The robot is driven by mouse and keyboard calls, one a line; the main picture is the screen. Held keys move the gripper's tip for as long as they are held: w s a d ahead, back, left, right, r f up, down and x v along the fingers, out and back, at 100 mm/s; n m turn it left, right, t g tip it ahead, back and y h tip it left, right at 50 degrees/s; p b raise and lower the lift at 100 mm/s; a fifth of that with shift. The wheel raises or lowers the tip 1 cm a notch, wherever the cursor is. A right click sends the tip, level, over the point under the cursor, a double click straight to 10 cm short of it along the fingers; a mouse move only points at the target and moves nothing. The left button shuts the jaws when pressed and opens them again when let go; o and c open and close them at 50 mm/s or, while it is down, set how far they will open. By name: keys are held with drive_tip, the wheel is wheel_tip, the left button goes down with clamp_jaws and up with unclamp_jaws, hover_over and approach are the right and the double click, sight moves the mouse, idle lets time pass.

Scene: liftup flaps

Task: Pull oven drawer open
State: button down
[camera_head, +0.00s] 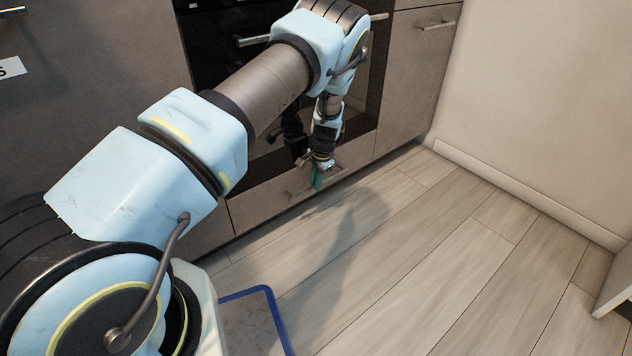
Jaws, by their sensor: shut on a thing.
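The oven (212,60) is a black built-in unit at the upper middle, partly hidden behind my arm. Below it is the grey-brown oven drawer (262,203), whose front looks about flush with the cabinets beside it. Its short metal handle (335,171) is at the drawer front, mostly covered by my gripper. My gripper (317,179), with green fingertips, points down at the drawer front and is shut on the handle. The exact contact of the fingers is too small to see.
The oven door's bar handle (252,41) is above the drawer, behind my arm. A cabinet (412,85) with its own handle stands to the right, then a pale wall (540,110). The wood floor (430,240) before the drawer is clear. A white furniture edge (615,285) is at far right.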

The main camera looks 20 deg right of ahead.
idle(0.3)
drive_tip(key=s+d+p, duration=0.2)
drive_tip(key=s+d, duration=0.1)
drive_tip(key=s, duration=0.7)
drive_tip(key=s+d+p, duration=0.3)
drive_tip(key=s, duration=0.8)
drive_tip(key=s+d+p, duration=0.3)
drive_tip(key=s, duration=0.8)
drive_tip(key=shift+s+d, duration=0.15)
drive_tip(key=c, duration=0.9)
unclamp_jaws()
drive_tip(key=shift+p, duration=0.3)
drive_tip(key=r+p, duration=0.1)
drive_tip(key=r, duration=0.2)
drive_tip(key=s+r, duration=0.1)
drive_tip(key=r, duration=0.3)
drive_tip(key=s+r+p, duration=0.1)
drive_tip(key=r, duration=0.2)
drive_tip(key=shift+d+r+p, duration=0.3)
drive_tip(key=shift+w, duration=0.1)
